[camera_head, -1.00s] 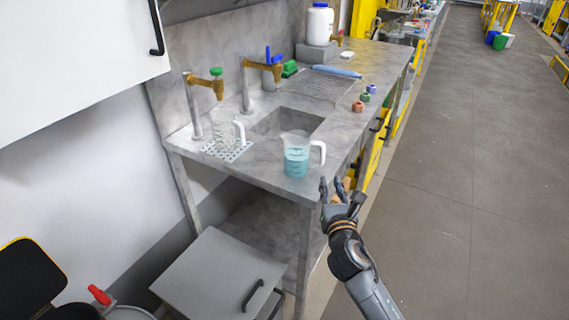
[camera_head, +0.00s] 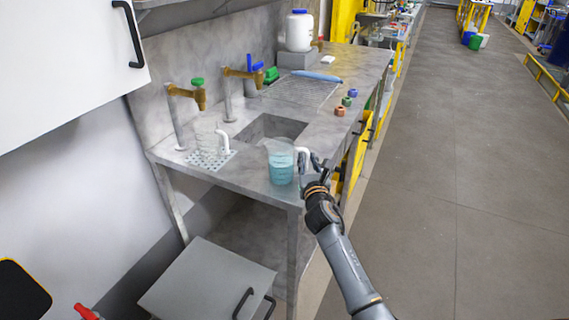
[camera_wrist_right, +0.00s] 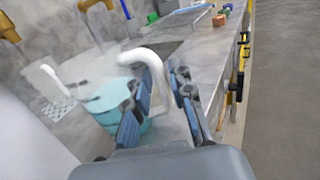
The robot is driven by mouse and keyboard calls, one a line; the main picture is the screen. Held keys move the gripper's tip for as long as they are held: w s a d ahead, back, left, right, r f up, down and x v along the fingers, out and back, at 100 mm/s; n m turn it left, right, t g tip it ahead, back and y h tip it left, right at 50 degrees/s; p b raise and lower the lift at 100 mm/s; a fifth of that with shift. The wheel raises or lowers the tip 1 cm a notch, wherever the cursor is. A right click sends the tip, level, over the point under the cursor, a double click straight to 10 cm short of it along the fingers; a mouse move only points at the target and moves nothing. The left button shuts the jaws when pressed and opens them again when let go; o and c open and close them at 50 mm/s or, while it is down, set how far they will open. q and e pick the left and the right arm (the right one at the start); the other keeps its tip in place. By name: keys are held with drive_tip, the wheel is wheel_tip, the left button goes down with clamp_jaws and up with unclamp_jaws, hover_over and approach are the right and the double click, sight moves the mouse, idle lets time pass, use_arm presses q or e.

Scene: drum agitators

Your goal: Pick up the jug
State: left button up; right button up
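A clear jug with blue liquid (camera_head: 281,168) stands upright near the front right corner of the grey counter. Its white handle (camera_head: 303,151) points right, toward my right gripper (camera_head: 310,163). In the right wrist view the blue-filled jug (camera_wrist_right: 110,100) shows behind the left finger. Its white handle (camera_wrist_right: 148,58) reaches between the two fingers of my right gripper (camera_wrist_right: 162,86). The fingers are apart, with a gap on the right side of the handle; whether the left finger touches it I cannot tell. My left gripper is not in view.
A second, empty-looking clear jug (camera_head: 208,139) stands on a perforated drain plate (camera_head: 208,161) at left. Behind are a sink (camera_head: 268,130), brass taps (camera_head: 186,95) and small coloured pieces (camera_head: 340,111). Floor (camera_head: 440,190) at right is clear.

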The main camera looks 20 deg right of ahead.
drive_tip(key=shift+x, duration=0.85)
drive_tip(key=shift+c, duration=0.2)
clamp_jaws()
drive_tip(key=shift+r, duration=0.25)
